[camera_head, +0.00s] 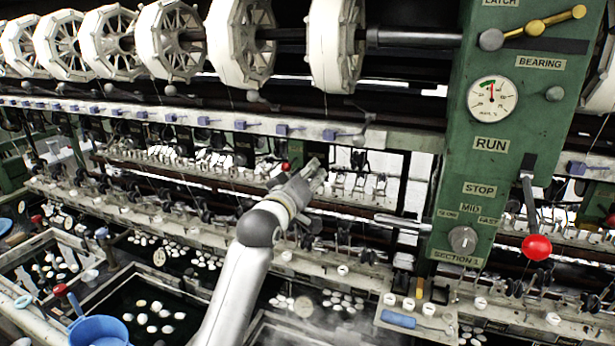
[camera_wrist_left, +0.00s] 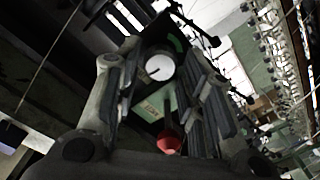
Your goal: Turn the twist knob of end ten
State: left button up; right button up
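My left gripper (camera_head: 312,175) is in the middle of the head view, in front of the reeling machine and above its front rail. In the left wrist view its two dark fingers (camera_wrist_left: 155,80) stand apart, with nothing seen held between them. Small pale twist knobs line the front rail, among them one knob (camera_head: 342,269) below and right of the gripper and another knob (camera_head: 285,256) below it. I cannot read end numbers, so I cannot tell which knob is end ten. The gripper and forearm hide part of the rail. My right gripper is not in view.
A green panel (camera_head: 450,150) with a gauge (camera_head: 492,97), a grey selector knob (camera_head: 462,239) and a red-ball lever (camera_head: 536,247) stands right. White reels (camera_head: 240,45) hang above. Basins with white cocoons (camera_head: 150,315) and a blue pot (camera_head: 98,330) lie below.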

pick_arm(q)
jog(key=c, duration=0.6)
jog(key=shift+o, duration=0.2)
jog(key=shift+m, duration=0.7)
jog(key=o, duration=1)
jog(key=shift+o, duration=0.2)
jog(key=shift+s, duration=0.1)
jog(key=v, duration=1.2)
